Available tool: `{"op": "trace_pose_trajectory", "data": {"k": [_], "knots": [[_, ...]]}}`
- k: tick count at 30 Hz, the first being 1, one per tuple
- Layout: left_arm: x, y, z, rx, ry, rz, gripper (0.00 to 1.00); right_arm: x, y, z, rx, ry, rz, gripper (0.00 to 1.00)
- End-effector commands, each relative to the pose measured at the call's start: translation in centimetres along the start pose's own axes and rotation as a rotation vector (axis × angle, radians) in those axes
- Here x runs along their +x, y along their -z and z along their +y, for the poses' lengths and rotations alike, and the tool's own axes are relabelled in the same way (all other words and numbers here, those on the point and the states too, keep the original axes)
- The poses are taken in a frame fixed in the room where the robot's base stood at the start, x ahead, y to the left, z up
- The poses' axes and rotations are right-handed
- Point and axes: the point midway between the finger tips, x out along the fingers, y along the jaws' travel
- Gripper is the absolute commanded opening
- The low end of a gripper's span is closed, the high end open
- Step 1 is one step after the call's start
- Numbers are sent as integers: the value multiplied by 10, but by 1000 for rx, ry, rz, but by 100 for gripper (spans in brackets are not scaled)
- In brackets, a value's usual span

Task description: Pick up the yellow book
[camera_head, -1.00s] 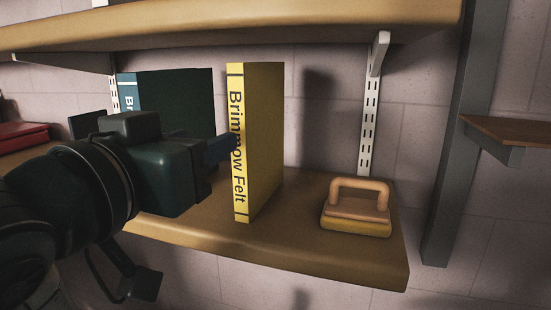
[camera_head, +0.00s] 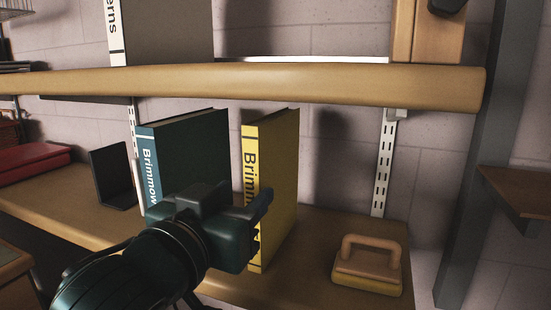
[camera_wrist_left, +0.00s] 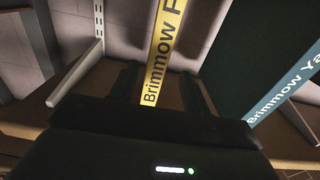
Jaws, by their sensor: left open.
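The yellow book (camera_head: 275,175) stands upright on the lower shelf, its lettered spine facing out. My left gripper (camera_head: 256,208) is open in front of the spine and hides part of its lower half. In the left wrist view the yellow spine (camera_wrist_left: 166,50) shows between the two spread fingers (camera_wrist_left: 161,80). I cannot tell how deep the fingers reach along the book's sides; they are not closed on it. My right gripper is in neither view.
A dark teal book (camera_head: 190,150) stands left of the yellow one, beside a black bookend (camera_head: 112,175). A handled block (camera_head: 368,265) lies to the right. The upper shelf (camera_head: 300,85) hangs just above the books. A red case (camera_head: 30,160) lies far left.

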Motion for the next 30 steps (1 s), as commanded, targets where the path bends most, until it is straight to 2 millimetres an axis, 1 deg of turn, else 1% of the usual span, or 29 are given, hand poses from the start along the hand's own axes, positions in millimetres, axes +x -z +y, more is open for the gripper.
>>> {"op": "trace_pose_trajectory", "data": {"k": [1,5,6,7,9,14,17,21,23,26,30], "knots": [[1,6,0,2,-2,-7,47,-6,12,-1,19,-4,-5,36],[1,3,4,6,-12,-9,47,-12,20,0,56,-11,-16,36],[10,-2,4,6,-11,-3,47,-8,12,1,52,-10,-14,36],[14,-2,4,6,-11,-3,47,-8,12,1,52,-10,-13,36],[22,-2,4,6,-11,-3,47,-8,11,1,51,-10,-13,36],[31,-2,4,6,-12,-3,47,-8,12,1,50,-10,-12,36],[44,-1,5,6,-12,-2,47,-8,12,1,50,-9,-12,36],[66,-1,6,6,-11,-4,47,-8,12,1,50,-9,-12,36],[72,-1,6,5,-12,-3,47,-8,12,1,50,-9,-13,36],[79,-1,6,5,-12,-3,47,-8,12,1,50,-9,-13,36],[79,-1,6,5,-13,-2,47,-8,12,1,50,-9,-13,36]]}}
